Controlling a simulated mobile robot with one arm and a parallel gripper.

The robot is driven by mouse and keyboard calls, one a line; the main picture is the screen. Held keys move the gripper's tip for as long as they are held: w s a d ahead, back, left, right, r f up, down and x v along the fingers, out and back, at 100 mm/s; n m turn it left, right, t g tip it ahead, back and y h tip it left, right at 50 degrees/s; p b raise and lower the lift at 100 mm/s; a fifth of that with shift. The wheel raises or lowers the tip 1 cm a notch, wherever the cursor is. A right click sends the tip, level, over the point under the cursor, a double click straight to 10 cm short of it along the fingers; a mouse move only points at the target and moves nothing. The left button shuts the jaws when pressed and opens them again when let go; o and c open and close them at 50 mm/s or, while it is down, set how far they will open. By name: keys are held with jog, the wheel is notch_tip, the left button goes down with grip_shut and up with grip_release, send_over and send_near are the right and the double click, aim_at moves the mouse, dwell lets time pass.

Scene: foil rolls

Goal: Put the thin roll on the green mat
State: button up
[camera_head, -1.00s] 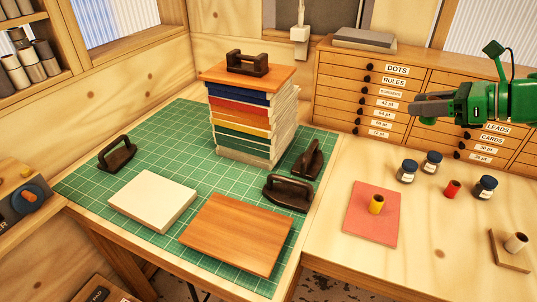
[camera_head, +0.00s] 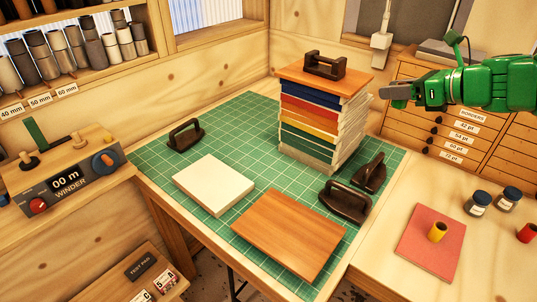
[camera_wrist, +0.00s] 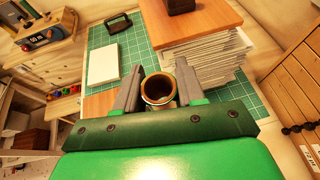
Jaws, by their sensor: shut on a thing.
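My gripper (camera_head: 395,95) is high at the right of the head view, in front of the drawer cabinet. In the wrist view its two fingers (camera_wrist: 158,90) are shut on a hollow round roll (camera_wrist: 159,103), seen end-on with a tan rim and dark inside. The held roll does not show clearly in the head view. The green mat (camera_head: 247,126) is a gridded cutting mat on the table, left of and below my gripper.
A tall stack of books and paper (camera_head: 318,125) topped by a handled board stands on the mat's back right. A white block (camera_head: 214,184), a wooden board (camera_head: 288,233) and dark handled weights (camera_head: 345,202) also occupy it. Bare mat shows at its left and back.

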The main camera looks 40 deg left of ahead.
jog(key=s+a+n+g, duration=0.1)
jog(key=s+a, duration=0.4)
jog(key=a, duration=0.5)
jog(key=s+a, duration=0.4)
jog(key=a, duration=0.6)
jog(key=s+a+n+g, duration=0.1)
jog(key=s+a, duration=0.4)
jog(key=a, duration=0.5)
send_over(246, 152)
jog(key=d, duration=0.1)
jog(key=f, duration=2.6)
jog(key=shift+s+f, duration=0.25)
jog(key=shift+s, duration=0.05)
jog(key=shift+w+a+f, duration=0.25)
jog(key=shift+a+f, duration=0.15)
jog(key=shift+f, duration=0.35)
jog(key=shift+f+y, duration=0.3)
jog(key=shift+f, duration=1.1)
jog(key=shift+f, duration=0.1)
